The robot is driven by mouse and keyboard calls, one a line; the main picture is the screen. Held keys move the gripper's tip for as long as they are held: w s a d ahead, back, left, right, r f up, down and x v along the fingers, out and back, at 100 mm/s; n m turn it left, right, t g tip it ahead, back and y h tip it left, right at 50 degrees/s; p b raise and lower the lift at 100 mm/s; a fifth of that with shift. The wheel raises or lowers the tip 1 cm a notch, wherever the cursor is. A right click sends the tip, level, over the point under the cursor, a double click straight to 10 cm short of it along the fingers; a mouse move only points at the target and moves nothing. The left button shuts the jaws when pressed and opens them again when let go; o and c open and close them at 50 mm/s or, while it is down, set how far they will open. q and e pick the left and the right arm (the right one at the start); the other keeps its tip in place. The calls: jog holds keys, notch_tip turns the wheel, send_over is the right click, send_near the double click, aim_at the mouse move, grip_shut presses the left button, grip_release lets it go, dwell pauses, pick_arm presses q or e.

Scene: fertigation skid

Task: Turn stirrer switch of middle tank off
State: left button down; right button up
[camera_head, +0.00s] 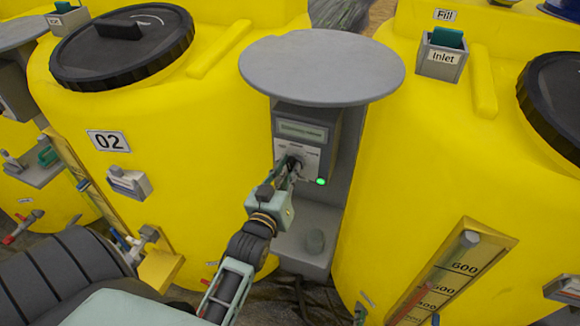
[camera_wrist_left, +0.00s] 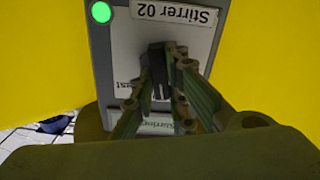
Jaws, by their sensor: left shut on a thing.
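The grey control panel (camera_head: 308,128) between two yellow tanks carries a small display and a lit green lamp (camera_head: 320,182). A label reading "Stirrer 02" (camera_wrist_left: 174,13) shows upside down in the left wrist view, with the lit lamp (camera_wrist_left: 101,12) beside it. The dark stirrer switch knob (camera_wrist_left: 156,58) sits on the pale plate. My left gripper (camera_head: 289,171) reaches the panel and is shut on the knob; its fingers (camera_wrist_left: 168,68) cover part of the knob and dial markings, so the exact switch angle is unclear. My right gripper is not in view.
The tank marked 02 (camera_head: 109,141) stands left of the panel, another yellow tank (camera_head: 410,165) to the right. A round grey cover (camera_head: 322,66) overhangs the panel. A grey ledge (camera_head: 304,245) with a small knob lies below it.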

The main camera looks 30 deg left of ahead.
pick_arm(q)
jog(key=n+p, duration=0.1)
jog(key=n, duration=0.3)
jog(key=shift+a+p, duration=0.1)
jog(key=shift+p, duration=0.25)
jog(key=shift+f+n+p, duration=0.1)
jog(key=shift+n+p, duration=0.2)
jog(key=shift+n, duration=0.9)
jog(key=c, duration=1.7)
grip_release()
jog(key=shift+c, duration=0.2)
